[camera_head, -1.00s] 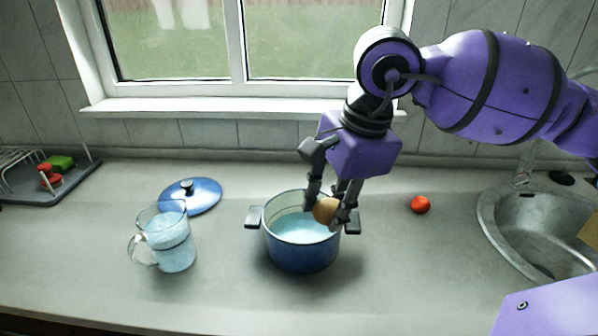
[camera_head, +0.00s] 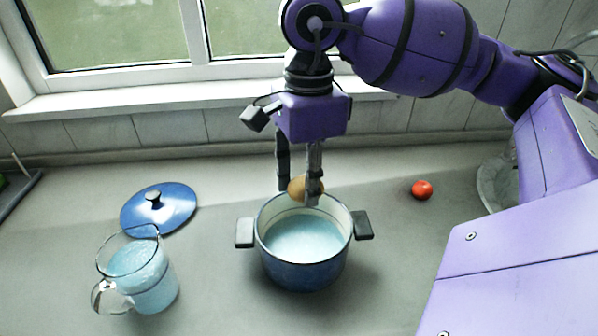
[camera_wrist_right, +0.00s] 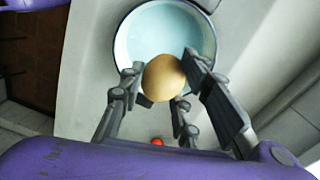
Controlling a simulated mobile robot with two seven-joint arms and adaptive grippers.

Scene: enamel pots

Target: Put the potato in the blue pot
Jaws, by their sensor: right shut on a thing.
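The blue pot (camera_head: 303,272) stands on the counter with pale bluish liquid in it and a dark handle on each side. My right gripper (camera_head: 302,193) points down at the pot's far rim and is shut on the tan potato (camera_head: 297,187). The potato appears at or just above the rim in the head view. In the right wrist view the potato (camera_wrist_right: 162,78) sits between the fingers (camera_wrist_right: 160,85), overlapping the near part of the pot's opening (camera_wrist_right: 120,45). My left gripper is not in view.
A blue lid (camera_head: 175,214) lies on the counter at the left. A glass jug (camera_head: 155,290) of bluish liquid stands in front of it. Counter around the pot is clear.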

